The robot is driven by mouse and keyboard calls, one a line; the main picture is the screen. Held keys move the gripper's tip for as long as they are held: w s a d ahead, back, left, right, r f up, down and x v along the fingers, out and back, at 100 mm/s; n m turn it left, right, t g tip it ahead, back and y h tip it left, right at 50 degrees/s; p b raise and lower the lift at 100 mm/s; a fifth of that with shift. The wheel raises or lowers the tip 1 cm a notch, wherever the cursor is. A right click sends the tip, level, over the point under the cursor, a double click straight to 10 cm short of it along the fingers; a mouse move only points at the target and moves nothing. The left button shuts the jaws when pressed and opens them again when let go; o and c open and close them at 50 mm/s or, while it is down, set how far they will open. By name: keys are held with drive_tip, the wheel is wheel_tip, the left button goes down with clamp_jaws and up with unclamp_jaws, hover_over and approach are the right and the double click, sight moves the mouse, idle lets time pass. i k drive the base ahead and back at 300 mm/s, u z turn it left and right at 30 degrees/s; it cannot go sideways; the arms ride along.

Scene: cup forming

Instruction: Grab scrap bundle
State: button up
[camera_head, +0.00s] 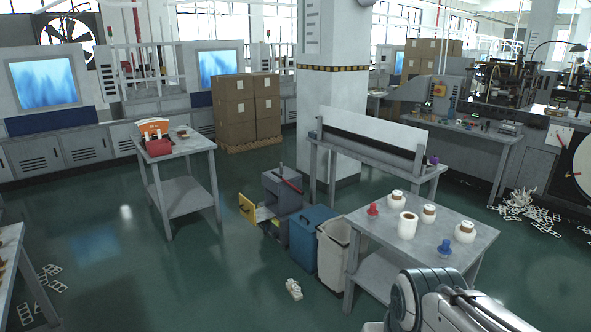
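A small white bundle (293,289), which looks like the scrap bundle, lies on the green floor in front of the bins. It is small in the view, so its details are hard to tell. Part of my arm shows at the bottom right, in front of the near table's lower right side. My gripper's fingers are not in view. Nothing visible of my arm touches the bundle.
A white-lined bin (333,258) and a blue bin (306,237) stand behind the bundle. A grey table (470,228) with several white rolls stands right of them. Loose white scrap (525,207) lies at the far right.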

sight(291, 286)
drive_tip(key=i, duration=1.7)
drive_tip(key=u, duration=0.6)
drive_tip(key=i, duration=1.65)
